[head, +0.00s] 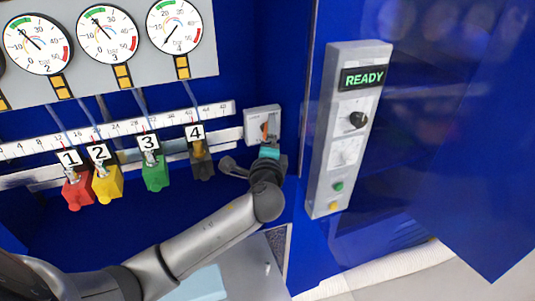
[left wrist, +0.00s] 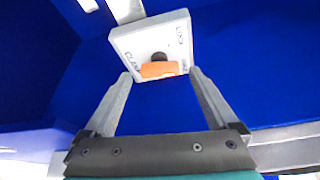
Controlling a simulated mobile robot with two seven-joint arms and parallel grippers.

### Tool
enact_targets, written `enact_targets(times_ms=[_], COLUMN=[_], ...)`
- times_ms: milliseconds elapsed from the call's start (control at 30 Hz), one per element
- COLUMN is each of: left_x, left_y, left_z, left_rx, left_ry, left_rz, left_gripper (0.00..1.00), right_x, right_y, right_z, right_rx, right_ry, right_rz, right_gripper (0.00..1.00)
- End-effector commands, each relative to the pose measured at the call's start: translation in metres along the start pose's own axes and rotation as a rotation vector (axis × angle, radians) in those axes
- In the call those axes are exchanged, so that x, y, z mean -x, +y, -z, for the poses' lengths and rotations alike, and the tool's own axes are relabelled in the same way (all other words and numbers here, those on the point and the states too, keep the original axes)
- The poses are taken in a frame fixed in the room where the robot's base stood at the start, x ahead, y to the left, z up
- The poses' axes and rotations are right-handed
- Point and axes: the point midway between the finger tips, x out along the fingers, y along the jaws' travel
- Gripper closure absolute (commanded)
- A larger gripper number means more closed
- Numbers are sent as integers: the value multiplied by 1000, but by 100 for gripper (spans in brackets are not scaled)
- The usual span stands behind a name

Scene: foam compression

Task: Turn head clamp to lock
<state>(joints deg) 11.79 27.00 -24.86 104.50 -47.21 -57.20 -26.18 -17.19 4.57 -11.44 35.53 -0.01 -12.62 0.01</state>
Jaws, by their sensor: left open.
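The head clamp is a pale box (head: 262,113) with an orange handle (head: 265,131) on the back wall, right of the numbered blocks. In the left wrist view my left gripper (left wrist: 160,78) is open, one finger on each side of the handle, with gaps showing. My right gripper is not in view.
A control panel (head: 345,130) with a lit READY display stands just right of my gripper. Several coloured numbered blocks, such as the green one (head: 155,174), hang left under a ruler strip (head: 110,131). Pressure gauges (head: 107,36) are above. A blue door (head: 460,150) is at right.

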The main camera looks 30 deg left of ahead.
Motion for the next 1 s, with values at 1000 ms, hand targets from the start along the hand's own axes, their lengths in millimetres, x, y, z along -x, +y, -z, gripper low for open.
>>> enact_targets(times_ms=[1000], left_x=[146], left_y=[0], left_z=[0], left_rx=[1], left_ry=[-1], left_rz=[-1], left_gripper=[7], right_x=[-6], right_y=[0], right_z=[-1], right_rx=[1], right_ry=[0], right_rz=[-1], right_gripper=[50])
